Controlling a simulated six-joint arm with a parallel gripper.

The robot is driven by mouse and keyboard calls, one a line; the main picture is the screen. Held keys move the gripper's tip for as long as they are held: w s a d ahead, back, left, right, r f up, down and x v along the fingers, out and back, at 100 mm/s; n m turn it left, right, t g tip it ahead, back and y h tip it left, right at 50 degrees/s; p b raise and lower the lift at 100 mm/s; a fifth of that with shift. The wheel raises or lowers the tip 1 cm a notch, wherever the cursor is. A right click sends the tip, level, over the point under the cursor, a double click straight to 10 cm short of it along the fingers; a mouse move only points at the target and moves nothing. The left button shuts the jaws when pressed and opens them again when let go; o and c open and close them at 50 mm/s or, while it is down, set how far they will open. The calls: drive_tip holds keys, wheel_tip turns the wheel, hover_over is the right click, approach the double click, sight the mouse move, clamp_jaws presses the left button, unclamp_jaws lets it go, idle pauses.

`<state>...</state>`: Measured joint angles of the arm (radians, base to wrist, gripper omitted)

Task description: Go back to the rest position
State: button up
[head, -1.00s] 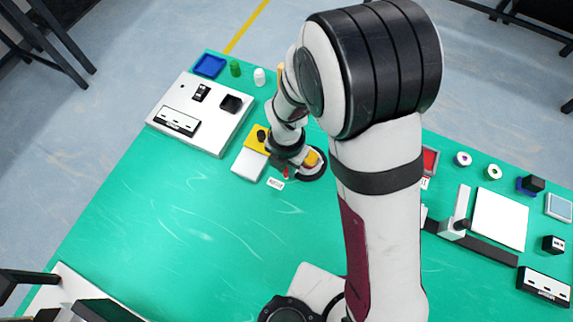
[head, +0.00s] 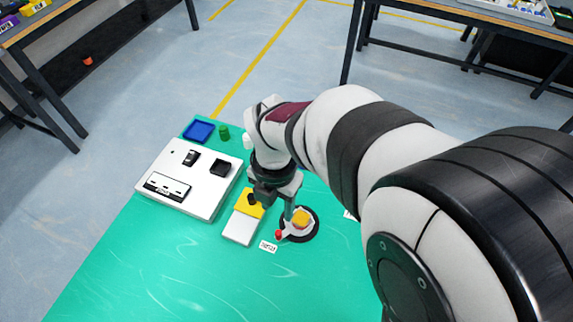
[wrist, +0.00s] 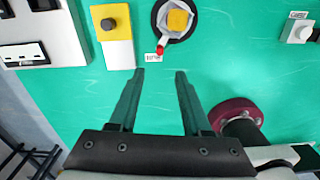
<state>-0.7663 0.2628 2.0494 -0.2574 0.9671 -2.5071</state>
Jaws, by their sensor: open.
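My gripper (wrist: 160,75) is open and empty in the wrist view, its two dark fingers spread above the green table (wrist: 80,95). Beyond the fingertips is a round dark-rimmed base (wrist: 160,33) with a yellow block (wrist: 178,20) on it and a red knob (wrist: 160,50) at its edge. In the head view the yellow block (head: 301,217) and the base (head: 313,237) show just right of the gripper. My arm hides the right part of the table there, and the fingertips are hard to make out.
A yellow and white box (head: 240,228) with a black button stands left of the base. The front-left table area is clear.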

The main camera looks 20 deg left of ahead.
wheel_tip(320, 180, up, 3)
drive_tip(key=shift+r, duration=0.1)
drive_tip(key=s+d+r+m, duration=0.1)
drive_tip(key=d+r+m, duration=0.2)
drive_tip(key=d+m, duration=0.85)
drive_tip(key=s+d+m+y, duration=0.1)
drive_tip(key=s+d+m, duration=0.3)
drive_tip(key=m, duration=1)
drive_tip(key=s+d+m, duration=0.4)
drive_tip(key=s+m, duration=0.2)
drive_tip(key=m, duration=0.8)
drive_tip(key=shift+s+r+m+y, duration=0.15)
drive_tip(key=shift+r+m+y, duration=0.15)
drive_tip(key=shift+m+y, duration=0.1)
drive_tip(key=shift+d, duration=0.1)
